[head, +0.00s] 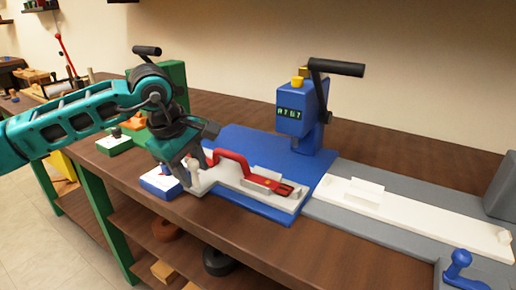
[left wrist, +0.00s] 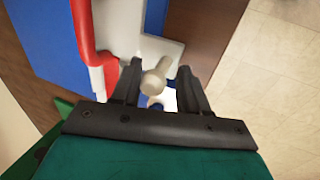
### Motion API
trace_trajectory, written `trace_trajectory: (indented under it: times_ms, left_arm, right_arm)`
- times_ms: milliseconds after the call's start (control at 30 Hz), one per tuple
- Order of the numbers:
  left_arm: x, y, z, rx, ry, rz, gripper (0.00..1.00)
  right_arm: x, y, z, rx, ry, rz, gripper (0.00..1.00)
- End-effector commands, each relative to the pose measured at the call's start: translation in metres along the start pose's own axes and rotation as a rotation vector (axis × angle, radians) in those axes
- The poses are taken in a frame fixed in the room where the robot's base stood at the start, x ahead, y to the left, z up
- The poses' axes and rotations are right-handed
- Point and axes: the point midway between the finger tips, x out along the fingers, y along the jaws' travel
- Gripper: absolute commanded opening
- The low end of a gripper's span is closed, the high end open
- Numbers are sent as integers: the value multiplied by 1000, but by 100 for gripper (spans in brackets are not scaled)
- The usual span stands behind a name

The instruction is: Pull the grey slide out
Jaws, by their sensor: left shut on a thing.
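The grey slide (head: 208,181) is a light grey plate lying on the blue base (head: 255,208) of a press fixture. Its pale knob (head: 193,165) stands up at the left end. My left gripper (head: 188,172) comes down over that end and is shut on the knob. In the left wrist view the knob (left wrist: 156,78) is between the two dark fingers, with the slide's plate (left wrist: 160,48) beyond. A red handle (head: 232,162) and a red clamp part sit along the slide. My right gripper is not in view.
A blue press head (head: 297,112) with a display and black lever stands behind the slide. A white-topped grey rail (head: 410,215) lies to the right. A small blue block with a white top (head: 158,181) is left of the gripper. The table's front edge is close.

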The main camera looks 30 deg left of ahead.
Motion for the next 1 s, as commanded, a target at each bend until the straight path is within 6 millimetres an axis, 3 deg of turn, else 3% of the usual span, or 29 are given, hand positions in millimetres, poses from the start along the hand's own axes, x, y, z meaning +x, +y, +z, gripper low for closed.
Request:
trace_trajectory:
  times_ms: [100, 533, 1000]
  left_arm:
    - [4, -6, 2, 5, -2, -25, 51]
    - [0, -3, 0, 2, 0, -14, 51]
    - [-35, -1, 0, 1, 0, -9, 51]
  right_arm:
    - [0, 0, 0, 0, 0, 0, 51]
    - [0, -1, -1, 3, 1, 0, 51]
    - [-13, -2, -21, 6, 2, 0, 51]
